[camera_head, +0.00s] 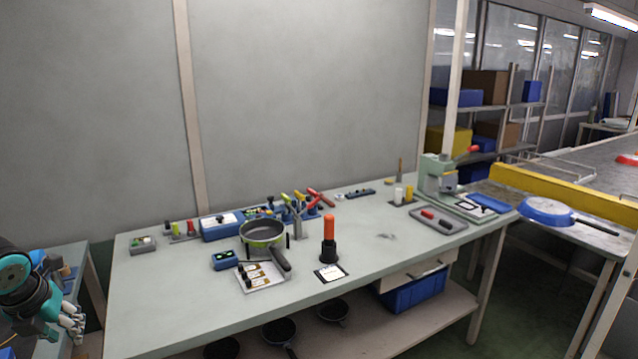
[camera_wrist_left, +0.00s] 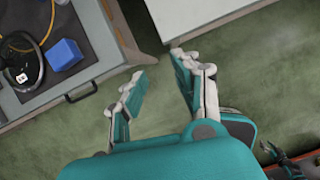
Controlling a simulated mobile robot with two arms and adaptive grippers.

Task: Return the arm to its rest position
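My left gripper (camera_head: 73,320) is at the far left of the head view, beside the left end of the workbench (camera_head: 150,300). In the left wrist view its two fingers (camera_wrist_left: 160,95) are spread apart with nothing between them, over the green floor. A green pan (camera_head: 262,233) with a dark handle sits on a stand on the workbench, well to the right of my left gripper.
A side table (camera_head: 72,256) stands left of the workbench; the wrist view shows a blue block (camera_wrist_left: 64,54) on a tray there. An orange-topped tool (camera_head: 329,240) stands mid-bench. A blue pan (camera_head: 546,211) lies at the conveyor on the right. Dark pans are on the lower shelf.

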